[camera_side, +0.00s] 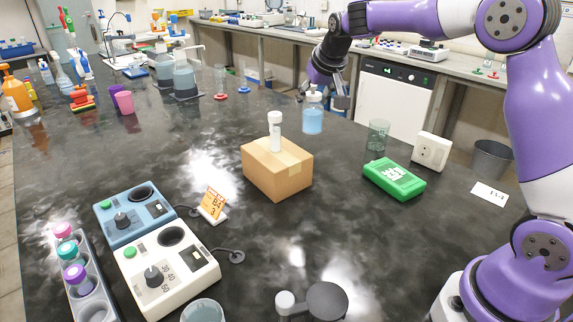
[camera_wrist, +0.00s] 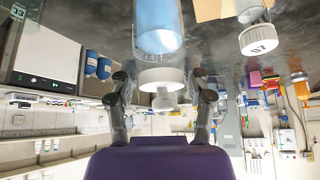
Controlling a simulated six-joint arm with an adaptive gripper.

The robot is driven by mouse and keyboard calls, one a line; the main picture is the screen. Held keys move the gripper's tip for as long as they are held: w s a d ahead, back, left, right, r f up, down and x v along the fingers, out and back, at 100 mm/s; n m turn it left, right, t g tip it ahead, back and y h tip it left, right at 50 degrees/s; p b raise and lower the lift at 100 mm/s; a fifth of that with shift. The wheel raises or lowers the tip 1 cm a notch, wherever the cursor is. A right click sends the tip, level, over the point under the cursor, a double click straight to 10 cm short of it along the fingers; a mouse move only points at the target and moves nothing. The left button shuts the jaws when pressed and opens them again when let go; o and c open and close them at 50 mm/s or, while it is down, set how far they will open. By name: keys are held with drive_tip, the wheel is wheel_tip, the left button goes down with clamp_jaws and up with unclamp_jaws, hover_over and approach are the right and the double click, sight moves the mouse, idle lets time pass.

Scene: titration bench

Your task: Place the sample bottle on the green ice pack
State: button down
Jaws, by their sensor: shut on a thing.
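The sample bottle (camera_side: 313,120) is clear with blue liquid and a pale cap. My gripper (camera_side: 322,90) is shut on it near the cap and holds it upright, above the bench behind the cardboard box. In the wrist view the blue bottle (camera_wrist: 158,25) extends beyond its white cap, with my gripper's fingers (camera_wrist: 160,85) on either side of the cap. The green ice pack (camera_side: 394,179) lies flat on the bench, right of and nearer than the bottle. Its top is bare.
A cardboard box (camera_side: 277,170) with a white-capped vial (camera_side: 275,130) on it stands left of the ice pack. A clear beaker (camera_side: 377,135) stands just behind the pack, a white socket box (camera_side: 431,151) to its right. Bench in front of the pack is clear.

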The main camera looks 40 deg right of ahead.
drive_tip(key=s+r+m, duration=0.1)
drive_tip(key=s+r, duration=0.2)
drive_tip(key=s, duration=1.3)
drive_tip(key=shift+s+d+f, duration=0.25)
drive_tip(key=shift+d+f, duration=1.65)
drive_tip(key=shift+s+d+f, duration=0.3)
drive_tip(key=shift+d+f, duration=1.55)
drive_tip(key=shift+f, duration=0.05)
drive_tip(key=shift+s+d+f, duration=0.25)
drive_tip(key=shift+d+f, duration=1.65)
drive_tip(key=shift+c, duration=1.1)
unclamp_jaws()
drive_tip(key=shift+f, duration=0.15)
